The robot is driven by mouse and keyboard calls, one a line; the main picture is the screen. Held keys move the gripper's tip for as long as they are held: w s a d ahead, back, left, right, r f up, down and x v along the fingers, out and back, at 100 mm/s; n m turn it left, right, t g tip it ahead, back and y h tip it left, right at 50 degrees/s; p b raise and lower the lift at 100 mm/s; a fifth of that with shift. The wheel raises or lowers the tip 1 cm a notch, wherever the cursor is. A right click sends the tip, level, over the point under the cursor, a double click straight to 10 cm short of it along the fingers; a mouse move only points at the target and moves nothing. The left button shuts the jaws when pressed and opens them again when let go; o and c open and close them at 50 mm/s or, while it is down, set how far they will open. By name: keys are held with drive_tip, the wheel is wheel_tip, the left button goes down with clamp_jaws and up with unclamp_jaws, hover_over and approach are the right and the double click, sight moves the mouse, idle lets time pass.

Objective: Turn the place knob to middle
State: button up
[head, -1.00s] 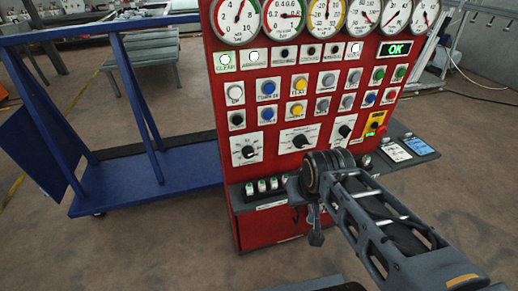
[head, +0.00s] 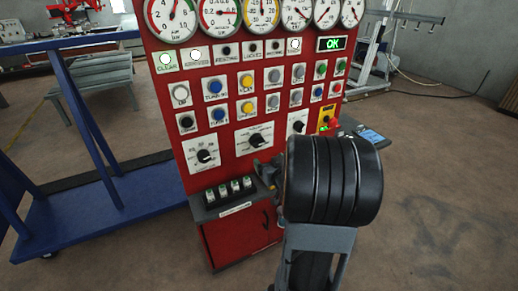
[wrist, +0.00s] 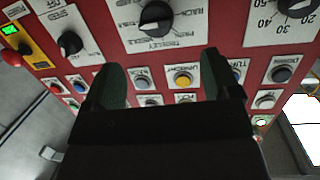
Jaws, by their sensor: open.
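The red panel (head: 222,133) carries three black knobs in a row. The middle knob (head: 256,140) sits on a white label plate; in the wrist view this knob (wrist: 155,16) is at the top, above the gap between my fingers, with upside-down lettering around it. I cannot read clearly which knob is marked place. The left knob (head: 204,156) and right knob (head: 298,126) flank it. My gripper (wrist: 163,78) is open and empty, its fingers apart and not touching the middle knob. In the head view my gripper is mostly hidden behind my arm.
Rows of push buttons (head: 247,81) sit above the knobs, with gauges (head: 220,14) at the top. A dark ledge with several switches (head: 231,190) juts out below. A blue cart frame (head: 92,210) stands at left. The floor at right is open.

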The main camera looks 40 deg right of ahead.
sight(260, 144)
drive_tip(key=shift+t+y, duration=0.3)
drive_tip(key=shift+t, duration=0.6)
drive_tip(key=w+d, duration=0.1)
drive_tip(key=w, duration=0.3)
drive_tip(key=w+d+p, duration=0.1)
drive_tip(key=w, duration=0.3)
drive_tip(key=w+d+f, duration=0.1)
drive_tip(key=w+d, duration=0.1)
drive_tip(key=w, duration=0.2)
drive_tip(key=shift+p, duration=0.3)
drive_tip(key=shift+f, duration=0.1)
drive_tip(key=c, duration=0.9)
